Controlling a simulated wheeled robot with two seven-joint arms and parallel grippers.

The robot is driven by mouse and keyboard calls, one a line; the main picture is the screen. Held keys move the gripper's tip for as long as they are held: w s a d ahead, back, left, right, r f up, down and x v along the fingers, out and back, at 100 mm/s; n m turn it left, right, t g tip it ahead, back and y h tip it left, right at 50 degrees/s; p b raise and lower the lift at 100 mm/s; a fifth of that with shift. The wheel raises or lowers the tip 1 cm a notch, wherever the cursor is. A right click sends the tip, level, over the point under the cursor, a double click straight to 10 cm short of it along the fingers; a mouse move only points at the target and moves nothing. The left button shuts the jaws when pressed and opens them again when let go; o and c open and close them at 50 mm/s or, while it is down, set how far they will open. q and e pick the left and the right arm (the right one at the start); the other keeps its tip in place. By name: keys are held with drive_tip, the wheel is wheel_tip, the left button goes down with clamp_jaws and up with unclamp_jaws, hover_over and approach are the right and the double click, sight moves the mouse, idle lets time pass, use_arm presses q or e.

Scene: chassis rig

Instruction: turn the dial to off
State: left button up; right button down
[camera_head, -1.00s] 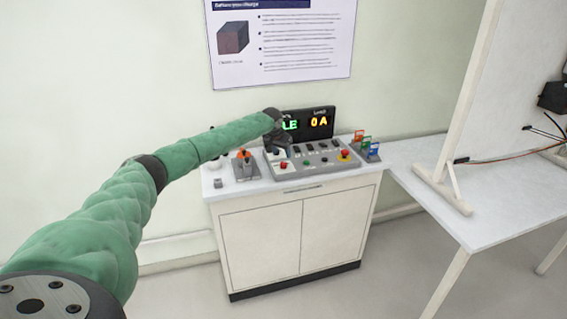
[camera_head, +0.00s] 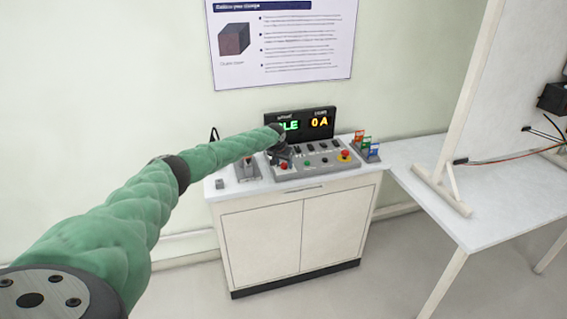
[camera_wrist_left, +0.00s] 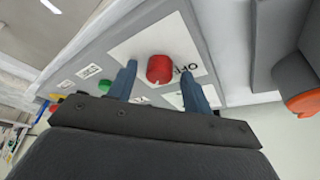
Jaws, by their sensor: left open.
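The dial is a round red knob with a small white mark in the left wrist view (camera_wrist_left: 160,69), on a white label plate of the grey control panel (camera_wrist_left: 115,50). Lettering beginning "OF" shows beside it. My left gripper (camera_wrist_left: 165,80) is open, with one blue finger on each side of the red dial; whether the fingers touch it I cannot tell. In the head view my left gripper (camera_head: 280,157) is over the left part of the panel (camera_head: 325,162), and a red knob (camera_head: 283,166) shows just below it. My right gripper is not in view.
A yellow-based red button (camera_head: 345,155) is at the panel's right, a green button (camera_wrist_left: 104,87) between. Coloured tags (camera_head: 366,148) stand farther right. An orange-tipped tool (camera_wrist_left: 303,103) is near the gripper.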

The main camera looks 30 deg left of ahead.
use_arm(q)
drive_tip(key=c, duration=1)
drive_tip(key=shift+o, duration=0.2)
drive_tip(key=shift+d, duration=0.1)
